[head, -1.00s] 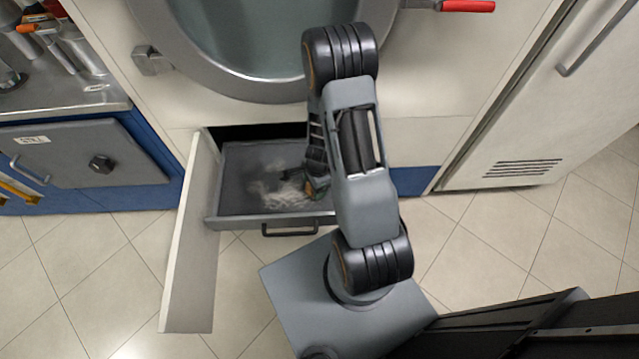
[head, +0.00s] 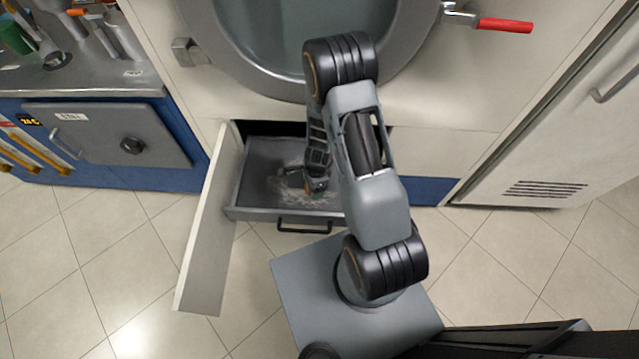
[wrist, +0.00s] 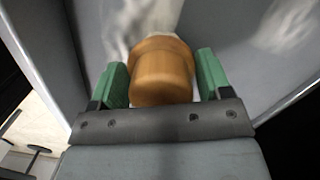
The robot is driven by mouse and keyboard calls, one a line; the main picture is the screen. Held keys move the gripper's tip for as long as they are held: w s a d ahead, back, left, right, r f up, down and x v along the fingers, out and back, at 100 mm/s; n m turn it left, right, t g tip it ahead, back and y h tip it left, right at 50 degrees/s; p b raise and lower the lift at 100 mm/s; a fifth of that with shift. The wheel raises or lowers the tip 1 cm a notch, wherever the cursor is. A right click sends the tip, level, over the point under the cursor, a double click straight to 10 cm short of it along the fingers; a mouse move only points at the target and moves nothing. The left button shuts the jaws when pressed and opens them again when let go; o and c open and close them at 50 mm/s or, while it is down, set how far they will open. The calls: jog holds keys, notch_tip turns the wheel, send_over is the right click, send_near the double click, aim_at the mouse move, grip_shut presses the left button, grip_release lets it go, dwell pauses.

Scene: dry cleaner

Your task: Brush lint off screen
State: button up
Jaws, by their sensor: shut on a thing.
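The lint screen (head: 262,162) is a dark grey panel in the pulled-out drawer below the round door. Whitish lint (head: 291,198) lies on it, mostly near the front and around my gripper. My gripper (head: 316,184) is inside the drawer, low over the screen. In the wrist view its green fingers (wrist: 162,80) are shut on an orange-brown handle (wrist: 161,68), seen end-on. The handle belongs to what looks like a brush; its bristles are hidden. Pale, blurred lint (wrist: 285,25) shows on the grey screen in the wrist view.
The drawer's front has a dark handle (head: 303,226). A white panel (head: 212,230) stands open at its left. The round door (head: 290,75) is above. A counter with tools (head: 75,80) is at the left, a white vented cabinet (head: 560,150) at the right.

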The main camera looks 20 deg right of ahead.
jog(key=shift+w+a+p, duration=0.3)
jog(key=shift+a+p, duration=0.05)
jog(key=shift+a, duration=0.35)
jog(key=shift+w+a+p, duration=0.35)
jog(key=shift+a, duration=0.3)
jog(key=shift+w+a+p, duration=0.3)
jog(key=shift+a+p, duration=0.05)
jog(key=shift+a, duration=0.35)
jog(key=shift+w+a+p, duration=0.4)
jog(key=shift+a+p, duration=0.25)
jog(key=shift+a, duration=0.2)
jog(key=shift+w+a+p, duration=0.4)
jog(key=shift+a+p, duration=0.25)
jog(key=shift+a, duration=0.15)
jog(key=shift+w+a+r+p, duration=0.1)
jog(key=shift+w+a+p, duration=0.15)
jog(key=shift+a+p, duration=0.3)
jog(key=shift+w+a+r+p, duration=0.1)
jog(key=shift+w+a+p, duration=0.15)
jog(key=shift+a+p, duration=0.25)
jog(key=shift+w+a+f+p, duration=0.1)
jog(key=shift+w+a+p, duration=0.3)
jog(key=shift+a+p, duration=0.3)
jog(key=shift+w+a+p, duration=0.35)
jog(key=shift+a+p, duration=0.1)
jog(key=shift+a, duration=0.35)
jog(key=shift+w+a+f, duration=0.2)
jog(key=shift+w+a, duration=0.15)
jog(key=shift+a, duration=0.35)
jog(key=shift+r, duration=0.1)
